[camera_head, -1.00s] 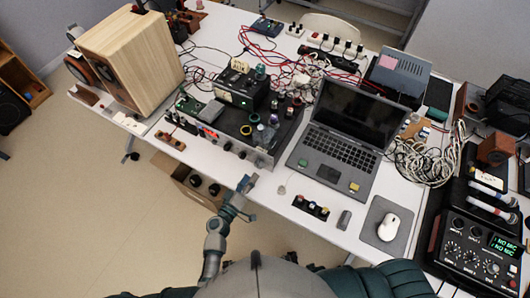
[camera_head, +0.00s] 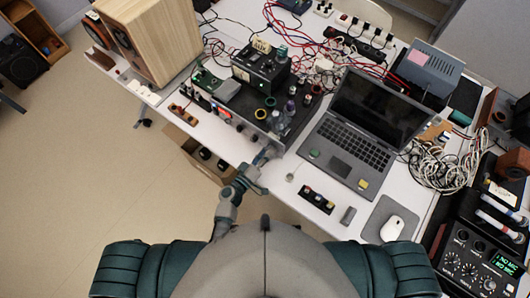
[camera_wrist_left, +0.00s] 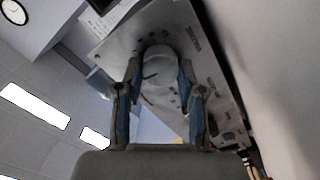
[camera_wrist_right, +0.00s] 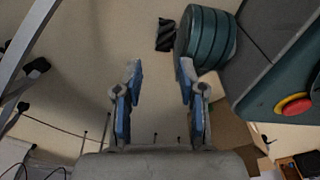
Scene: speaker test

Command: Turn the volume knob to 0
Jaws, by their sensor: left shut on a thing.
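The volume knob (camera_wrist_left: 160,65) is a round grey knob with a dark mark, on the front panel (camera_wrist_left: 208,68) of an amplifier. In the head view the amplifier (camera_head: 232,119) stands at the bench's front edge, left of the laptop. My left gripper (camera_head: 268,154) reaches the right end of its front. In the left wrist view my left gripper (camera_wrist_left: 158,72) is shut on the knob, one finger on each side. The number the mark points to is too small to read. My right gripper (camera_wrist_right: 160,75) is open and empty in its wrist view, away from the amplifier.
A laptop (camera_head: 358,139) lies right of the amplifier, with a small button box (camera_head: 317,200) in front. A wooden speaker (camera_head: 150,45) stands at the left. Cables (camera_head: 440,165) lie behind and to the right. Below the bench edge is an open cardboard box (camera_head: 197,153).

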